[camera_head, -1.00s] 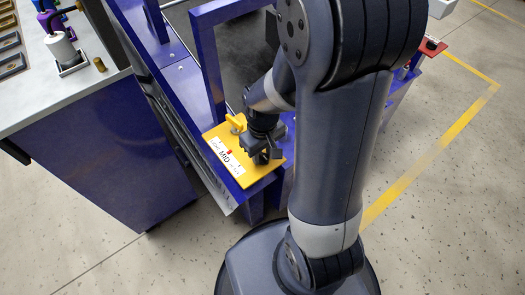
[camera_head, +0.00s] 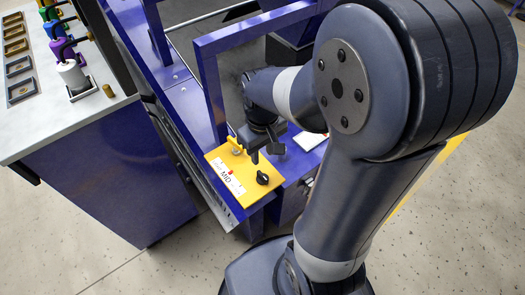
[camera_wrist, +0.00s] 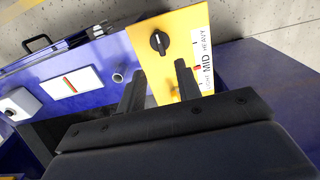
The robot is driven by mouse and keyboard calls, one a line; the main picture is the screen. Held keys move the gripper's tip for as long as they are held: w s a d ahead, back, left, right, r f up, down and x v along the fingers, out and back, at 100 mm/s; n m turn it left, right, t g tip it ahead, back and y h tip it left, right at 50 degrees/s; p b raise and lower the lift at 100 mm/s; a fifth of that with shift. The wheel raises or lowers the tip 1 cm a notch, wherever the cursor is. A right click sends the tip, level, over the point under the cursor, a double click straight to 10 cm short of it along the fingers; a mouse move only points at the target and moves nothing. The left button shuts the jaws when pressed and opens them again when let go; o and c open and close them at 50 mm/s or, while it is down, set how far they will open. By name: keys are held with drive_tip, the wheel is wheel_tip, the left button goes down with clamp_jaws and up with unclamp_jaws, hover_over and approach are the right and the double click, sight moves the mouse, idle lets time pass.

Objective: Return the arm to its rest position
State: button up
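My gripper (camera_head: 264,152) hangs just above and behind the yellow panel, on the blue frame's corner. In the wrist view its two dark fingers (camera_wrist: 159,84) are apart with nothing between them. The yellow panel (camera_head: 240,194) carries a black rotary knob (camera_head: 263,178) and a white label (camera_head: 229,180) reading MID, with a small red mark. The knob also shows clear of the fingers in the wrist view (camera_wrist: 160,43). My arm is bent, with its big elbow joint high at the right of the head view.
A blue frame (camera_head: 208,88) stands upright close behind my gripper. A yellow brass-like peg (camera_head: 236,146) rises from the panel. Open floor (camera_head: 440,235) lies at the right.

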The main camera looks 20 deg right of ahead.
sight(262, 176)
wheel_tip(262, 176, down, 11)
drive_tip(key=b, duration=0.3)
drive_tip(key=shift+b, duration=0.35)
drive_tip(key=shift+r, duration=0.1)
